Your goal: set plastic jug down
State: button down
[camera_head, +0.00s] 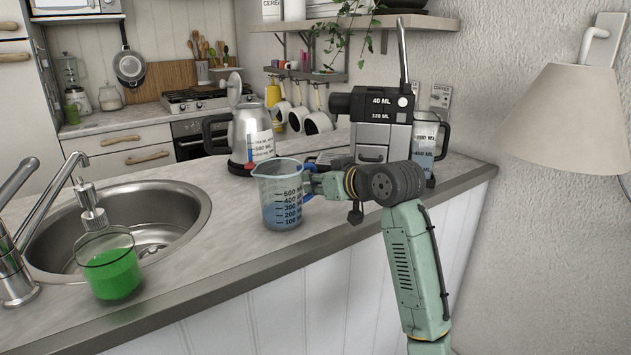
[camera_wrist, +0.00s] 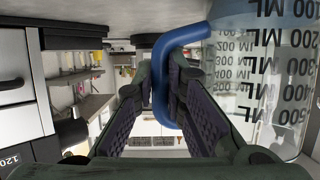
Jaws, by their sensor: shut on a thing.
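The plastic jug (camera_head: 281,198) is a clear measuring jug with dark volume marks, a bluish lower part and a blue handle. It is upright over the grey counter, right of the sink; I cannot tell whether its base touches the counter. My gripper (camera_head: 312,184) reaches in from the right and is shut on the jug's handle. In the wrist view, the blue handle (camera_wrist: 163,88) lies between the two fingers of my gripper (camera_wrist: 168,100), and the jug's marked wall (camera_wrist: 290,75) fills the right side.
A kettle (camera_head: 250,132) stands behind the jug, and a coffee machine (camera_head: 376,125) stands behind my gripper. A steel sink (camera_head: 150,215) and a soap dispenser with green liquid (camera_head: 112,270) are at left. The counter's front edge (camera_head: 240,283) is near the jug.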

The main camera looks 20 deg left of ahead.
jog(key=c, duration=1.6)
grip_release()
jog(key=shift+c, duration=0.2)
jog(key=shift+r, duration=0.2)
jog(key=shift+s+d, duration=0.2)
jog(key=shift+d, duration=0.15)
jog(key=b+v, duration=0.3)
jog(key=v, duration=0.8)
jog(key=shift+r, duration=0.1)
